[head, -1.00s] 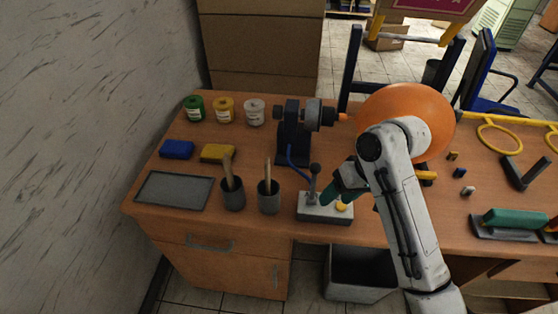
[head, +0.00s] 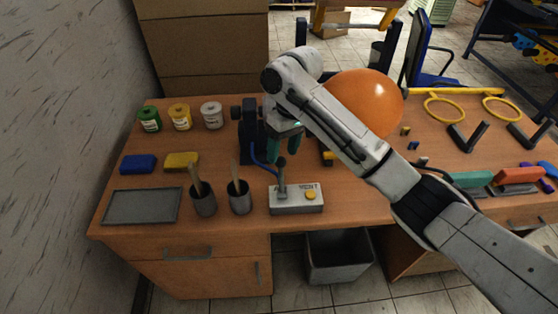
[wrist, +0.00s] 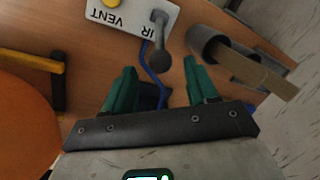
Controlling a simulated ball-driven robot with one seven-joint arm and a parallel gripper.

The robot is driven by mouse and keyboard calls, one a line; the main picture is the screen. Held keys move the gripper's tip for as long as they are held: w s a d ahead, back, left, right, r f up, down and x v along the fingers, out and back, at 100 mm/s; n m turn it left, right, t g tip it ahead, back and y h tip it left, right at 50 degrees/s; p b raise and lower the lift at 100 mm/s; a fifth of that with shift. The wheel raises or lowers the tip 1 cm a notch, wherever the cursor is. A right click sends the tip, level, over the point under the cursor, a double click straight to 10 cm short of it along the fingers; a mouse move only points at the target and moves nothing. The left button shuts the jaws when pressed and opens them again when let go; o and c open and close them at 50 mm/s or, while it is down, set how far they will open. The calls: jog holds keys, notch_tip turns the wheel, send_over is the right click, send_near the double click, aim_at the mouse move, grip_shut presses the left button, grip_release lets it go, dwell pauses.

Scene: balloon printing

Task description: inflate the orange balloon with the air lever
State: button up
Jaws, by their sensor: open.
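The orange balloon (head: 368,98) is round and inflated, behind my arm in the head view; its edge shows at the left of the wrist view (wrist: 22,125). The air lever (head: 281,172) stands nearly upright on a light grey box (head: 305,206) with a yellow button. In the wrist view the lever's round knob (wrist: 162,63) lies in line with the gap between my fingers, just beyond their tips; the box (wrist: 135,14) reads AIR and VENT. My gripper (head: 286,150), with green fingers, is open and empty above and behind the box. My arm hides most of the nozzle.
Two brush cups (head: 240,203) stand left of the box. A dark machine (head: 252,140) with a blue hose stands behind it. Paint jars (head: 180,117), sponges (head: 182,161) and a grey tray (head: 142,206) are at the left. A bin (head: 338,262) sits below the desk edge.

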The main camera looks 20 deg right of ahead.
aim_at(281, 157)
jog(key=shift+s+a+f+p, duration=0.15)
jog(key=shift+a+f, duration=0.1)
jog(key=shift+f, duration=0.9)
jog(key=shift+a+f+p, duration=0.15)
jog(key=shift+a+f, duration=0.05)
jog(key=shift+f, duration=0.95)
grip_shut()
